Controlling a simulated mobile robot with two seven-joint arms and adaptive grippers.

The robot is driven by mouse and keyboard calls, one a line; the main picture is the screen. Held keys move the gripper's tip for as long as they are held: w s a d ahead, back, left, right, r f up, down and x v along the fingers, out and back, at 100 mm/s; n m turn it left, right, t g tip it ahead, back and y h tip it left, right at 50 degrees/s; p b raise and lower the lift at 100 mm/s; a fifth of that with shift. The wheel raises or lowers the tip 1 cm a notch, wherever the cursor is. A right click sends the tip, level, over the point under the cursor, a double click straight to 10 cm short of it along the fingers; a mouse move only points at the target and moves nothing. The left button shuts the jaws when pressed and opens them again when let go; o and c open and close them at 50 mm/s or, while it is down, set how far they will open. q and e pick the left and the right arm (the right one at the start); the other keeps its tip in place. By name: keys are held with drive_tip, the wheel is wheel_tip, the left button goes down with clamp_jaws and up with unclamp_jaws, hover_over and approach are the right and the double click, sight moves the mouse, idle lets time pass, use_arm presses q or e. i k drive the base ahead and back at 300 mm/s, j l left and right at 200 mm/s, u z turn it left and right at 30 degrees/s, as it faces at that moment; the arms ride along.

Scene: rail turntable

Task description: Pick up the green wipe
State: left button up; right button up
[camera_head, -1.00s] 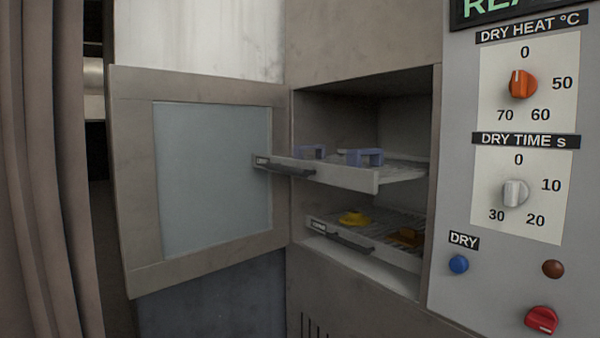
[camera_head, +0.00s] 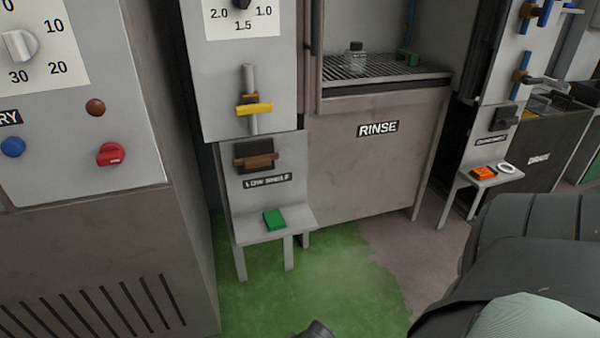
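The green wipe (camera_head: 274,219) is a small, flat green piece lying on top of the grey low shelf (camera_head: 247,232), below the LOW SHELF label. It is fully visible, and nothing touches it from above. Part of my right arm fills the lower right corner. A small dark piece shows at the bottom edge; I cannot tell which part it is. I do not clearly see the fingers of either gripper.
A green patch (camera_head: 310,285) covers the floor around the shelf legs. The RINSE cabinet (camera_head: 375,160) stands right of the shelf, the DRY control cabinet (camera_head: 80,185) left. A small stand (camera_head: 487,181) at right holds an orange item (camera_head: 482,173) and a white ring (camera_head: 506,168).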

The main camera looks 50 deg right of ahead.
sight(275, 220)
drive_tip(key=z, duration=1.25)
drive_tip(key=u, duration=2.05)
drive_tip(key=z, duration=1.85)
